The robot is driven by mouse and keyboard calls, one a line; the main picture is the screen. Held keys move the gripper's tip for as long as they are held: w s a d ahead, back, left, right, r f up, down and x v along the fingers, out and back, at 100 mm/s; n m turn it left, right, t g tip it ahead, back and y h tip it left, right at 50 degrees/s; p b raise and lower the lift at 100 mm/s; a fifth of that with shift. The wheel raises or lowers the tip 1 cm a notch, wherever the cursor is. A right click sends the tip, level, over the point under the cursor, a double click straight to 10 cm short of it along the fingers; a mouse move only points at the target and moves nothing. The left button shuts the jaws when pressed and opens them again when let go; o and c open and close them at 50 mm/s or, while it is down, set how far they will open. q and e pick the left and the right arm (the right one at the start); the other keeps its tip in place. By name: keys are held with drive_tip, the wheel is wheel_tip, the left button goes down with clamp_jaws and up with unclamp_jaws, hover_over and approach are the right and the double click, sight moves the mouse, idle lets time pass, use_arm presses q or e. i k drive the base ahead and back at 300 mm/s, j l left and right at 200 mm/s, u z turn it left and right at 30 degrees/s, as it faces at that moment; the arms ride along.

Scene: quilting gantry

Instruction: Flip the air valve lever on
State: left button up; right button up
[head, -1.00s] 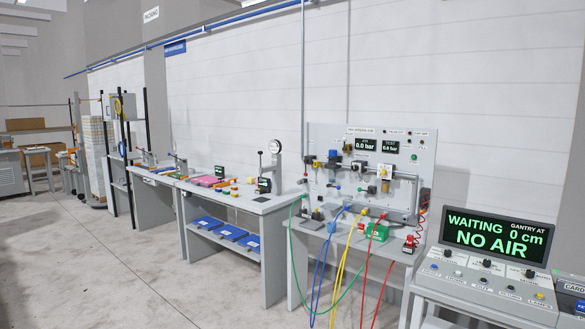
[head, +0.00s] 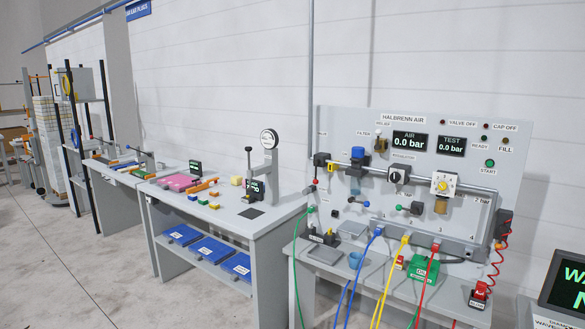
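The air panel (head: 345,122), labelled HALBRENN AIR, stands upright at the back of a bench right of centre. At its left end a dark valve block (head: 321,160) sits on the horizontal pipe. A small lever with a red end (head: 314,182) hangs below that block; it is too small to tell its exact setting. The AIR display (head: 410,141) reads 0.0 bar and the TEST display (head: 451,146) reads 0.0 bar. A small lamp (head: 442,124) beside the words VALVE OFF is at the upper right. Neither of my grippers is in view.
Green, blue, yellow and red hoses (head: 342,302) hang over the panel bench's front edge. A green box (head: 423,270) and a red device (head: 480,294) lie on it. A workbench (head: 264,222) with a dial gauge stands to the left. Clear floor (head: 80,275) lies at front left.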

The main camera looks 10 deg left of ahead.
sight(316, 182)
drive_tip(key=i+j, duration=0.2)
drive_tip(key=i, duration=0.2)
drive_tip(key=i+j, duration=0.5)
drive_tip(key=i+j+u, duration=0.15)
drive_tip(key=i+j, duration=0.35)
drive_tip(key=i, duration=0.25)
drive_tip(key=i+j, duration=0.45)
drive_tip(key=i, duration=0.2)
drive_tip(key=k+j+u, duration=0.05)
